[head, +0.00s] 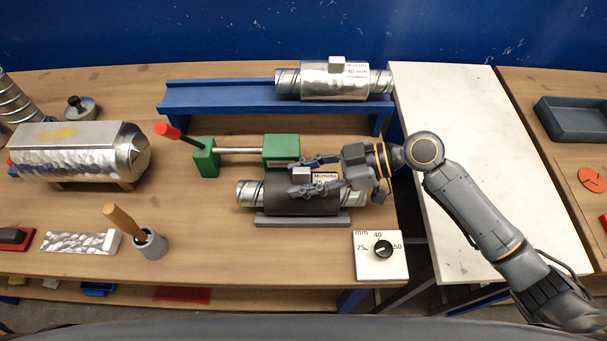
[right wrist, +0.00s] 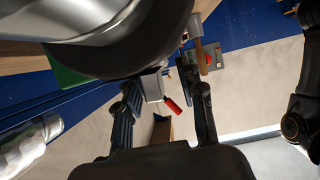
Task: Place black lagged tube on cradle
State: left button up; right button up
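The black lagged tube (head: 282,196), with silver ends and a label, lies horizontally over a low grey base (head: 330,219) at the table's middle right. I cannot tell whether this base is the cradle. A pale block (head: 303,175) stands up from the tube. My right gripper (head: 300,177) reaches in from the right, its fingers on either side of the block. My left gripper is out of view.
Behind stand a green clamp (head: 280,150) with a red-tipped lever (head: 168,131) and a blue bench (head: 220,97) bearing a silver lagged tube (head: 335,85). A dial box (head: 375,263) sits in front. A silver cylinder (head: 75,155) lies left. The white table (head: 450,110) is clear.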

jog(key=b+v, duration=0.3)
jog(key=v, duration=0.8)
jog(key=shift+d+b, duration=0.1)
jog(key=shift+b, duration=0.25)
jog(key=shift+d+r, duration=0.3)
jog(key=shift+d, duration=0.1)
jog(key=shift+f, duration=0.1)
